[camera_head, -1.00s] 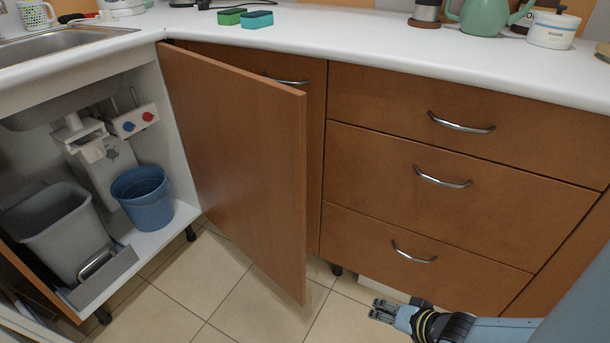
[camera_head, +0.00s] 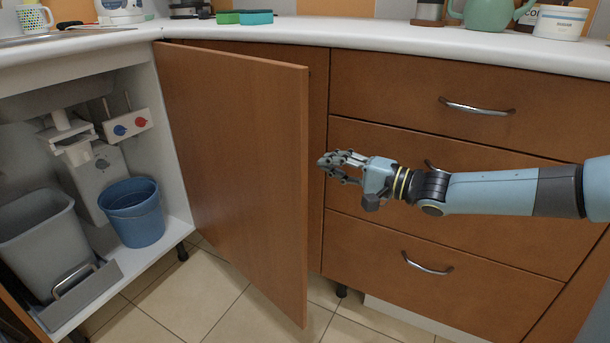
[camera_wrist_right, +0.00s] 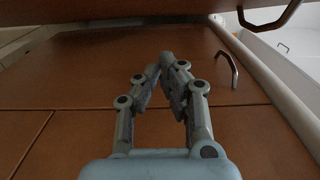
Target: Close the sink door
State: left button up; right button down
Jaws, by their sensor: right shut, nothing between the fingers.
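The brown wooden sink door (camera_head: 240,165) stands open, swung out from the sink cabinet, with its free edge toward me. The open sink cabinet (camera_head: 165,125) shows its inside at the left. My right gripper (camera_head: 328,165) is shut and empty, just right of the door's free edge and in front of the drawers. It appears close to the edge, but I cannot tell whether it touches. In the right wrist view the fingers (camera_wrist_right: 165,62) come together, with brown panels beyond them. My left gripper is not in view.
In the cabinet are a grey bin (camera_head: 45,240) and a blue bucket (camera_head: 135,212). Brown drawers (camera_head: 430,135) with metal handles stand behind my right arm. Sponges (camera_head: 245,17) and kitchenware are on the white worktop (camera_head: 400,38). The tiled floor (camera_head: 195,300) in front is clear.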

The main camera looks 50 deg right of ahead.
pick_arm(q)
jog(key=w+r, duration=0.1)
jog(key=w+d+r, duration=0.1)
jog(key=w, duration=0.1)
jog(key=shift+b, duration=0.4)
pick_arm(e)
jog(key=w+a, duration=0.2)
jog(key=a, duration=0.1)
jog(key=w+a, duration=0.1)
jog(key=shift+a, duration=0.4)
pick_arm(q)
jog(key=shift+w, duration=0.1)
pick_arm(e)
jog(key=shift+a, duration=0.1)
